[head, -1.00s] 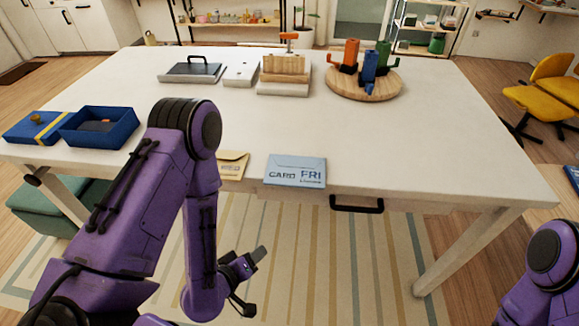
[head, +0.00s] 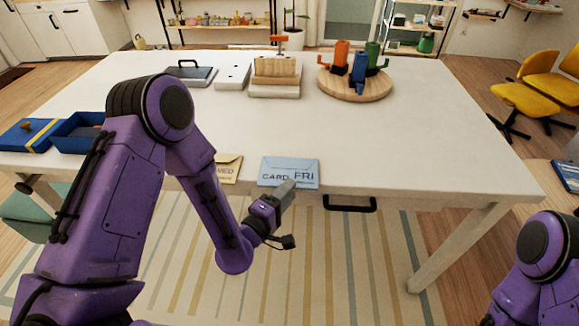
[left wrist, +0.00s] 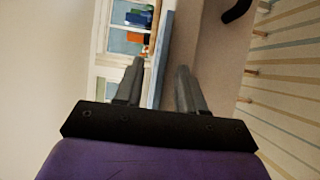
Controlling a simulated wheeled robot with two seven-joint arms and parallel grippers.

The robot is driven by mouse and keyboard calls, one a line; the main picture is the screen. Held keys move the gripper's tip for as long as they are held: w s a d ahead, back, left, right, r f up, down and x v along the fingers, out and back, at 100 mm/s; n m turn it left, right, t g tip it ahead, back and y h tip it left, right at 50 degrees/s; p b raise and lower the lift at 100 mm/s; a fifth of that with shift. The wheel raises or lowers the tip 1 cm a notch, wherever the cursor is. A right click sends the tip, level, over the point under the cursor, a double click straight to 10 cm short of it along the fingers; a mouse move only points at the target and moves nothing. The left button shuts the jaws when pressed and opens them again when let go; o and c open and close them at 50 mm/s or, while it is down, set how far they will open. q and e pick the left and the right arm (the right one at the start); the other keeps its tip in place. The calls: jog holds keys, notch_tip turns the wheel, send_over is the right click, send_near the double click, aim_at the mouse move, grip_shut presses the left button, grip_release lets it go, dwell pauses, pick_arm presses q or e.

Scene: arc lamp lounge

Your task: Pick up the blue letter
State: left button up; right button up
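The blue letter (head: 303,168), printed "CARD FRI", lies flat at the table's front edge. In the left wrist view it shows edge-on as a thin blue strip (left wrist: 162,60). My left gripper (head: 288,188) is at the letter's front edge, with its fingertips overlapping the letter in the head view. In the left wrist view the gripper (left wrist: 158,80) is open, its two fingers apart, with the strip ahead in line with the gap. I cannot tell whether the fingers touch the letter. My right gripper is out of view.
A tan envelope (head: 229,172) lies left of the letter, partly behind my left arm. A black drawer handle (head: 349,204) juts below the table edge. A blue box (head: 75,135), a wooden rack (head: 275,78) and a round board (head: 353,88) stand farther off. The table's middle is clear.

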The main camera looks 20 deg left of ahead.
pick_arm(q)
jog(key=shift+w+d+f, duration=0.1)
jog(key=shift+w, duration=0.15)
grip_shut()
